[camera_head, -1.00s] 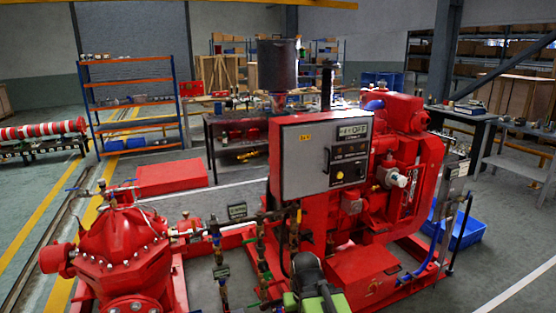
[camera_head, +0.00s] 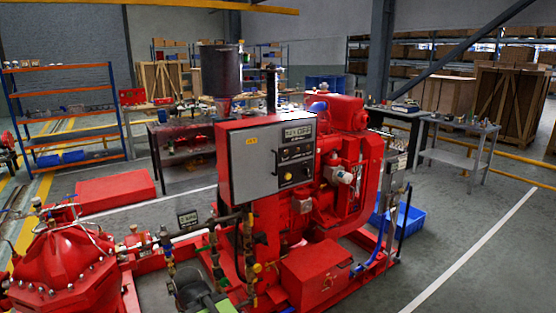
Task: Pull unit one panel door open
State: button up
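A grey control panel (camera_head: 262,158) in a red housing stands upright on the pumpset, near the middle of the view. Its grey door (camera_head: 253,170) looks shut, flush with the housing. A dark upright handle (camera_head: 276,166) is near the middle of the front. To its right are a display plate, a row of small controls and a yellow knob (camera_head: 288,176). My gripper (camera_head: 192,286), a black and green part, is at the bottom edge, below and left of the panel and apart from it. Its fingers cannot be made out.
A red pump (camera_head: 68,272) is at the lower left, with pipes and valves (camera_head: 246,245) below the panel. The red engine (camera_head: 335,165) is behind at right. Open floor (camera_head: 480,250) lies to the right. A blue bin (camera_head: 405,220) sits beside the engine.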

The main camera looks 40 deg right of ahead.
aim_at(254, 153)
jog(key=i, duration=0.9)
jog(key=u, duration=0.05)
